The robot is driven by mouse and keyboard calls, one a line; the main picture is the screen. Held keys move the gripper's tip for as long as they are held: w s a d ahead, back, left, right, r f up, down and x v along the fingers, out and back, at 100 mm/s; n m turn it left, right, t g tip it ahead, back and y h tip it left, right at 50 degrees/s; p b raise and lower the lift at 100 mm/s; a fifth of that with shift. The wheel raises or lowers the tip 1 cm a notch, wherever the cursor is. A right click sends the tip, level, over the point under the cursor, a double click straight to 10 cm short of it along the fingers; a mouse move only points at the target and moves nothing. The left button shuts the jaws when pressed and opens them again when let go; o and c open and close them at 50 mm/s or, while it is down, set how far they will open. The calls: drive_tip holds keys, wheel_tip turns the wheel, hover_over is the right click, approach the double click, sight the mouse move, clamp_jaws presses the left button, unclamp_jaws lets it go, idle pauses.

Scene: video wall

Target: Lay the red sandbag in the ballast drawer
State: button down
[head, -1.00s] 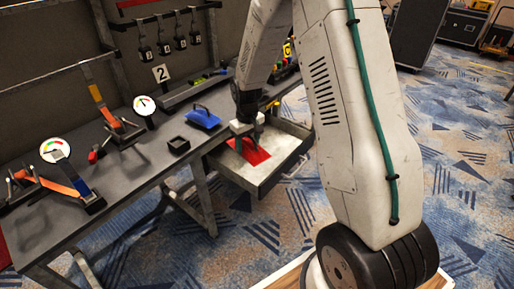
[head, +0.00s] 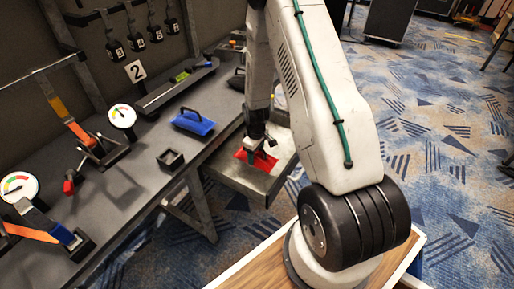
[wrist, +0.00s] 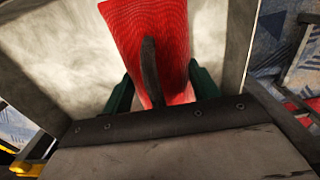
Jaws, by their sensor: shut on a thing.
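The red sandbag (head: 265,161) is at my gripper (head: 256,146), within the outline of the open ballast drawer (head: 231,181). In the wrist view the red sandbag (wrist: 120,22) has a dark strap handle (wrist: 150,70). My gripper's green fingers (wrist: 160,92) stand on either side of it and are shut on the sandbag. The drawer's pale floor (wrist: 65,55) shows behind it, with a side wall (wrist: 238,50) at right. I cannot tell whether the bag touches the floor. Part of the bag is hidden by the gripper.
The grey bench (head: 135,185) stands at left. Dark hanging items line the back panel. The patterned carpet at right is open.

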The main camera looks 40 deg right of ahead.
drive_tip(key=shift+f, duration=2.65)
drive_tip(key=shift+f, duration=0.1)
drive_tip(key=shift+c, duration=2)
unclamp_jaws()
drive_tip(key=shift+f, duration=0.1)
